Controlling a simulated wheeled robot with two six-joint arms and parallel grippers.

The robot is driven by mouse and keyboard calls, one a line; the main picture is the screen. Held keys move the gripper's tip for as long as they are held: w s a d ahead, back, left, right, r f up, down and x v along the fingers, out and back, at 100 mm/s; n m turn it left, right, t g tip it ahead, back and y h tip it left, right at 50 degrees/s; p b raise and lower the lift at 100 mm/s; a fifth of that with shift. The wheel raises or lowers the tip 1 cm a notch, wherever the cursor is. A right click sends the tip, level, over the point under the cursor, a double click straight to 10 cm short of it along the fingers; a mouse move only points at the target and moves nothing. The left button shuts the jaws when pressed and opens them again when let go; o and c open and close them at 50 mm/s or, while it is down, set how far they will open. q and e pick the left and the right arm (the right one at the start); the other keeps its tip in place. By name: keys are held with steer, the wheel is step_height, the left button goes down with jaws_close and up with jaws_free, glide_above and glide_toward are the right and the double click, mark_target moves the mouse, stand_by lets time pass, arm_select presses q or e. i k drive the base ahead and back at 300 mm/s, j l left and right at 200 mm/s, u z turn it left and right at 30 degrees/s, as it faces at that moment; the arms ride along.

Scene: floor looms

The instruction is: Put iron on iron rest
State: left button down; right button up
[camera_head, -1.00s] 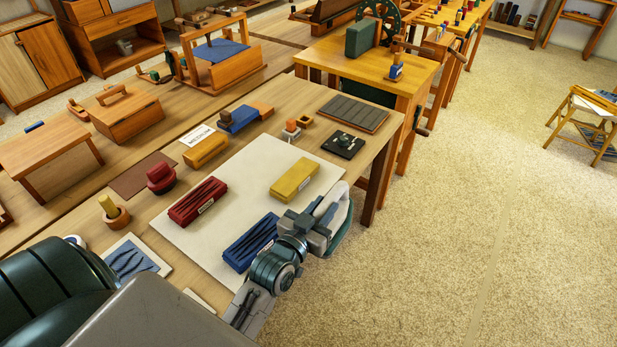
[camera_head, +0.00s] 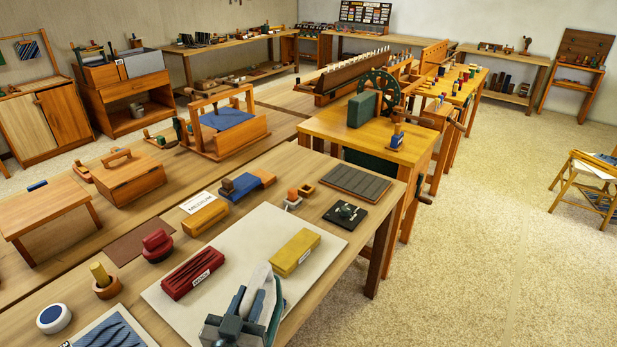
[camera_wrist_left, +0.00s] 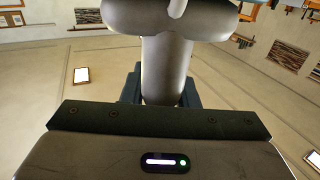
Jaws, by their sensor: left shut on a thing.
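My left gripper (camera_head: 240,318) is shut on the iron (camera_head: 257,292), a pale grey body with a dark green edge. The iron is tilted, in front of the white mat (camera_head: 240,235) on the table. In the left wrist view the grey T-shaped grip of the iron (camera_wrist_left: 165,65) sits between the dark fingers. A dark ribbed plate in a wooden frame (camera_head: 357,191), apparently the iron rest, lies at the table's far right and is empty. The iron is well apart from it. My right gripper is not in view.
A black square with a small knob (camera_head: 345,214) lies beside the ribbed plate. A yellow box (camera_head: 296,252) and a red box (camera_head: 192,273) lie on the mat. A wooden table with a green wheel (camera_head: 377,93) stands beyond.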

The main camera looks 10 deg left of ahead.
mark_target(356, 180)
steer(key=i+l+u, duration=0.2)
steer(key=l, duration=0.15)
steer(key=i+l+u, duration=0.2)
steer(key=l, duration=0.15)
steer(key=l+u, duration=0.2)
steer(key=l, duration=0.15)
steer(key=i+l+u, duration=0.2)
steer(key=l, duration=0.25)
steer(key=l+u, duration=0.15)
steer(key=l, duration=0.25)
steer(key=i+l, duration=0.15)
steer(key=l, duration=0.7)
steer(key=i+l+u, duration=0.1)
steer(key=l, duration=0.75)
steer(key=i+l, duration=0.15)
steer(key=l, duration=0.75)
steer(key=i+l+u, duration=0.1)
steer(key=l, duration=0.75)
